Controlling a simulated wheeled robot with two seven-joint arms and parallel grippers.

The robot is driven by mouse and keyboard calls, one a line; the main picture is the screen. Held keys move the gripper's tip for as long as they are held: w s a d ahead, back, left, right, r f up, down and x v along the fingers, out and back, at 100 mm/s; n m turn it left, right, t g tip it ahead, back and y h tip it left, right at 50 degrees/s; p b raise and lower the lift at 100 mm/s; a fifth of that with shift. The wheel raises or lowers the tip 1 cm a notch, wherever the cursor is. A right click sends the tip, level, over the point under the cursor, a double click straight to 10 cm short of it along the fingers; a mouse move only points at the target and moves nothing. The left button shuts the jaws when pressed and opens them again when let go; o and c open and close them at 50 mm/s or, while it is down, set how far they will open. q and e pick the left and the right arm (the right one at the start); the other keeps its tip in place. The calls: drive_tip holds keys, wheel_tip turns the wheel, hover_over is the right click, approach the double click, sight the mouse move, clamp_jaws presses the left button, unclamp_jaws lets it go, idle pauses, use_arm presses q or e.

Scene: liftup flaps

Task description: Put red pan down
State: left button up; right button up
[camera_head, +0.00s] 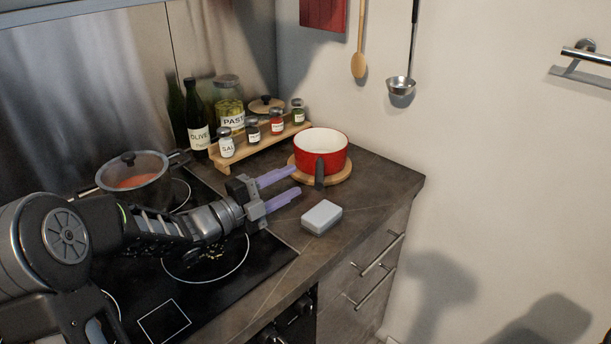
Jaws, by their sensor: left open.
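The red pan (331,148), with a white inside and a dark handle (319,174), stands upright on a round wooden board (339,178) at the right end of the counter. My left gripper (283,187) is open and empty. Its two pale purple fingers point right toward the pan's handle and appear apart from it. No right gripper shows.
A small white box (321,217) lies on the counter just below the gripper. A lidded pot (137,180) stands on the black hob (237,290). A wooden rack (253,146) with several spice jars, an olive bottle (196,120) and a pasta jar (229,103) stand behind.

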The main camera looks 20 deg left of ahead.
use_arm(q)
drive_tip(key=shift+v, duration=1.3)
drive_tip(key=shift+w, duration=0.1)
